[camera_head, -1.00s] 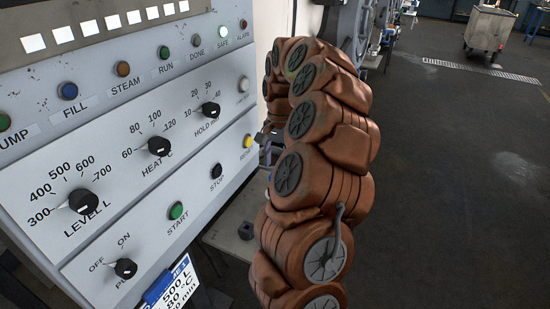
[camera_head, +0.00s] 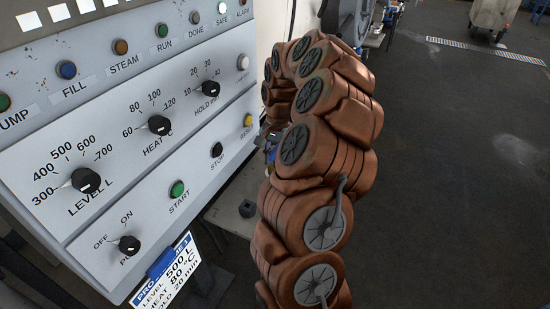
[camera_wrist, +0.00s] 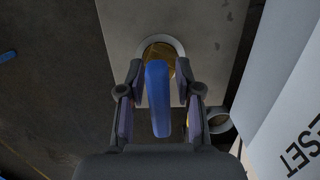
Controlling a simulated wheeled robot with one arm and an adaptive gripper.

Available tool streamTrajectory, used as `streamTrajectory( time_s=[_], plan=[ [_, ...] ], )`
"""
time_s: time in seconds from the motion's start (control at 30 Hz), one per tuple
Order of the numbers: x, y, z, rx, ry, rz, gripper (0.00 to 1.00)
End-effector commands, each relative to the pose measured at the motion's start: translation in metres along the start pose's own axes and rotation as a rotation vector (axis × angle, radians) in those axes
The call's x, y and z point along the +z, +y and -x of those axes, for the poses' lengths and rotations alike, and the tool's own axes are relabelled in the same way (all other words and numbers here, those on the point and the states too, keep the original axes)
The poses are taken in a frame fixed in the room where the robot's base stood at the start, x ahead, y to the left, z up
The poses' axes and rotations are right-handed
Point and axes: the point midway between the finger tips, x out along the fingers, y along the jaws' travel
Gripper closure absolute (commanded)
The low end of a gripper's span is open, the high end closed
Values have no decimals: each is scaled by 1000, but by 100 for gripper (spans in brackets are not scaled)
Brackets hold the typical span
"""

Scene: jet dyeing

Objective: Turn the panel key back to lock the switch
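In the wrist view a blue upright key handle (camera_wrist: 158,100) stands between the two dark fingers of my gripper (camera_wrist: 160,68). Its far end lies over a round gold lock face (camera_wrist: 158,49) with a pale ring, set in a grey plate (camera_wrist: 115,30). Narrow gaps show between the handle and the fingers, so the gripper looks open around it. In the head view my arm hides most of the gripper and the key switch. The control panel (camera_head: 120,200) fills the left side.
The panel carries a level knob (camera_head: 86,180), a green start button (camera_head: 177,189), a black stop button (camera_head: 216,150) and a yellow reset button (camera_head: 248,120). A program card (camera_head: 170,278) hangs below. Open floor (camera_head: 450,200) lies to the right, with a cart (camera_head: 492,15) far off.

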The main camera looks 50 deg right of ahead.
Motion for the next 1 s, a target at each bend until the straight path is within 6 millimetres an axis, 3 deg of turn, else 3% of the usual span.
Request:
streamTrajectory(
  time_s=[0.3,0.57,1.0],
  plan=[
    [0,0,0,0,0,1,100],
    [0,0,0,2,0,12,100],
    [0,1,0,32,-1,252,100]
  ],
)
